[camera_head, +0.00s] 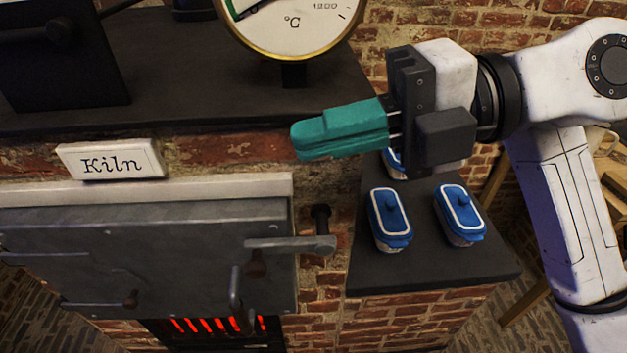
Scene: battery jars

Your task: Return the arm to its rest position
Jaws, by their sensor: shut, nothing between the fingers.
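My gripper (296,141) has teal fingers that lie together, shut with nothing between them. It points left and is held up in front of the brick kiln, below the round gauge. My white arm comes in from the right side of the view. Two blue-lidded jars (390,219) (460,214) stand on a dark slab (425,273) below and to the right of the fingers. A third jar (394,163) stands behind them, mostly hidden by my gripper.
A round gauge (290,22) stands on the dark kiln top (190,60). A "Kiln" sign (110,160) is on the brick front. The grey kiln door (140,255) has projecting handles (290,244), and red glow shows below it. Wooden pieces (612,180) are at the right edge.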

